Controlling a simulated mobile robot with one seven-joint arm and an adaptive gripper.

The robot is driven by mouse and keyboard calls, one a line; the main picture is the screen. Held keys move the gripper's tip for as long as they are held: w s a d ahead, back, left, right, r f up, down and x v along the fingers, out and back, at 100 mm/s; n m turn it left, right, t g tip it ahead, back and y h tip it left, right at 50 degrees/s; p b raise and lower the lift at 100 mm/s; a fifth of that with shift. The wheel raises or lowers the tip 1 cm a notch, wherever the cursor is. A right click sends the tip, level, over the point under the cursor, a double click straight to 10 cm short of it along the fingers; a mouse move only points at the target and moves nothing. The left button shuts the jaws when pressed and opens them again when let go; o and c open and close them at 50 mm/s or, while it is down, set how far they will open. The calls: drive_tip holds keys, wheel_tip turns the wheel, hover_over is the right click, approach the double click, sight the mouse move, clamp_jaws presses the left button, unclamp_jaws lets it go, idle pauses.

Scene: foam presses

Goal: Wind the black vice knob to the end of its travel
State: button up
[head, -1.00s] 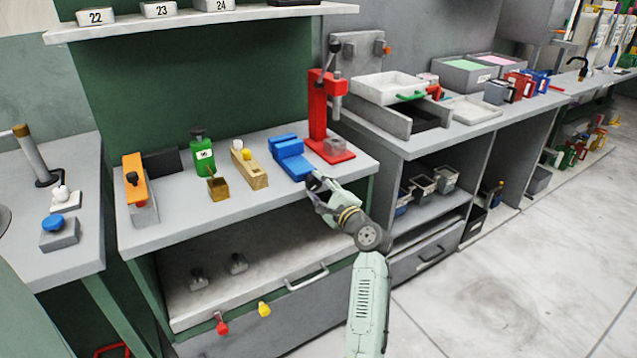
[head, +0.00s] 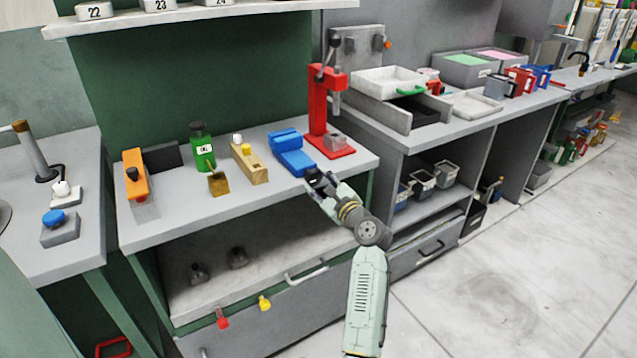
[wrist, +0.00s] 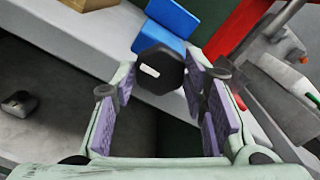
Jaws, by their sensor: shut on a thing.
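The blue vice (head: 290,152) stands at the front right of the workbench, left of the red press. It also shows at the top of the wrist view (wrist: 173,18). Its black knob (wrist: 158,70) is many-sided with a small white mark and faces my wrist camera. My gripper (head: 316,184) is at the bench's front edge, at the vice's near end. In the wrist view its purple-padded fingers (wrist: 160,82) are shut on the knob, one on each side.
The red press (head: 322,115) stands close behind and right of the vice. An open shelf (head: 270,262) lies below the bench.

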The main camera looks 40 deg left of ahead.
drive_tip(key=o, duration=1.1)
drive_tip(key=shift+o, duration=0.2)
drive_tip(key=shift+d, duration=0.1)
drive_tip(key=v, duration=1.2)
